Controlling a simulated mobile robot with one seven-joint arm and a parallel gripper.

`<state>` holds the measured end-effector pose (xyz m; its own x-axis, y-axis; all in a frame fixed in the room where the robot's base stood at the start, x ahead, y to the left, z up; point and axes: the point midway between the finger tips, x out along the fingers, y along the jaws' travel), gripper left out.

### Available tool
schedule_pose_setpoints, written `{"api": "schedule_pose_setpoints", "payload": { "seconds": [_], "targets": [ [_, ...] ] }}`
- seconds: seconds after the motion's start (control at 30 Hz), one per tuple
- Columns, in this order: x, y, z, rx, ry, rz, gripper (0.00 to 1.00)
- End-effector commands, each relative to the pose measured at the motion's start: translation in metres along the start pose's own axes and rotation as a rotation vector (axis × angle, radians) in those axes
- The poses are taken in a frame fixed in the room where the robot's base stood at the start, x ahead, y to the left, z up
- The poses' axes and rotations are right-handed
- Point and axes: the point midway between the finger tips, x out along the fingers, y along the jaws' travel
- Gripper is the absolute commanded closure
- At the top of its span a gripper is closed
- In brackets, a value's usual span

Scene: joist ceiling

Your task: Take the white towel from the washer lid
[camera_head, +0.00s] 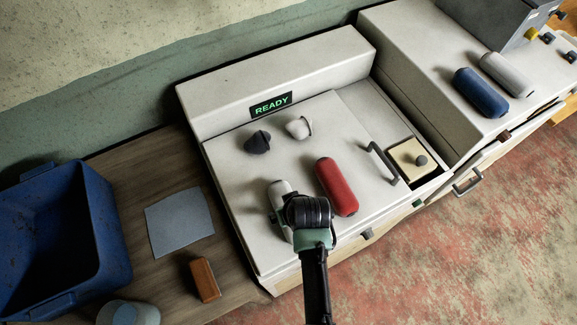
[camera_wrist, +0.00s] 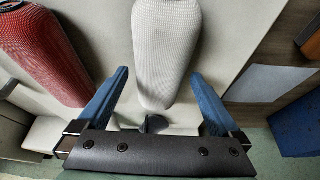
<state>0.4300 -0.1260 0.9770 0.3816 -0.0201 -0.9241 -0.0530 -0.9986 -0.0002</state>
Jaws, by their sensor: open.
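The white towel (camera_wrist: 167,40), a rolled bundle, lies on the washer lid (camera_head: 237,170). In the head view, the white towel (camera_head: 280,187) is partly hidden behind my wrist. My gripper (camera_wrist: 160,76) is open, with its two blue fingers on either side of the towel's near end in the wrist view. The towel shows between them, not clamped; I cannot tell how far down the fingers reach. A red rolled towel (camera_head: 336,187) lies to the right of the white one, and it also shows in the wrist view (camera_wrist: 40,45).
A dark cone-like piece (camera_head: 257,142) and a pale one (camera_head: 299,127) sit farther back on the lid. A dark handle (camera_head: 382,163) is at the right. A blue bin (camera_head: 100,215), grey cloth (camera_head: 179,221) and brown block (camera_head: 204,280) are on the left.

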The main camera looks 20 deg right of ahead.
Motion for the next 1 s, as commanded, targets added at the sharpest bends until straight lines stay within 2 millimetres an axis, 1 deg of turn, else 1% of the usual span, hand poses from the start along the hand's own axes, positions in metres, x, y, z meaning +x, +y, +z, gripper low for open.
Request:
{"api": "schedule_pose_setpoints", "payload": {
  "seconds": [0.13,0.37,0.4,0.47,0.5,0.57,0.6,0.67,0.7,0.77,0.8,0.9,1.0],
  "targets": [
    [0.0091,-0.0001,-0.0004,0.000,0.001,0.000,0.00],
    [0.0104,-0.0001,0.0000,0.000,0.001,0.000,0.00],
    [0.0104,0.0000,0.0000,0.000,0.001,0.000,0.02],
    [0.0103,0.0000,0.0000,0.000,0.001,0.000,0.13],
    [0.0103,0.0000,0.0000,0.000,0.001,0.000,0.20],
    [0.0103,0.0000,0.0000,0.000,0.001,0.000,0.31],
    [0.0103,0.0000,0.0001,0.000,0.001,0.000,0.38],
    [0.0102,0.0000,0.0001,0.000,0.001,0.000,0.49],
    [0.0102,0.0000,0.0001,0.000,0.001,0.000,0.56],
    [0.0102,-0.0001,0.0001,0.000,0.001,0.000,0.67],
    [0.0102,-0.0001,0.0001,0.000,0.001,0.000,0.74],
    [0.0101,-0.0001,0.0001,0.000,0.001,0.000,0.91],
    [0.0099,0.0000,-0.0004,0.000,0.002,0.000,0.91]
  ]
}}
